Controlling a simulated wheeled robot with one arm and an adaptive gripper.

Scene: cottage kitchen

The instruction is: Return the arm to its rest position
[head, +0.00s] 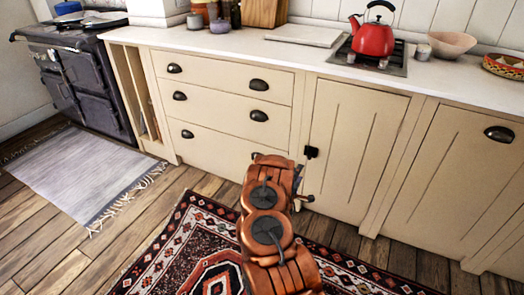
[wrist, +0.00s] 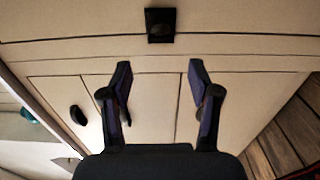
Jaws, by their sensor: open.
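My arm, in copper-orange links, reaches forward from the bottom of the head view towards the cream base cabinets (head: 230,105). Its far end is close to the drawers and the cupboard door, and my own arm links hide most of the gripper there. In the wrist view my gripper (wrist: 160,85) is open, its two dark fingers apart with nothing between them. Beyond the fingertips is a cream cabinet front (wrist: 155,100) with a black latch (wrist: 161,25) at the top middle. The latch also shows in the head view (head: 311,152), just above my arm's end.
A white counter (head: 240,45) runs above the cabinets, with a red kettle (head: 373,38) on a hob and a pinkish bowl (head: 452,44). A dark stove (head: 85,85) stands left. A patterned rug (head: 185,255) lies beneath my arm; a grey rug (head: 85,170) lies left on open wooden floor.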

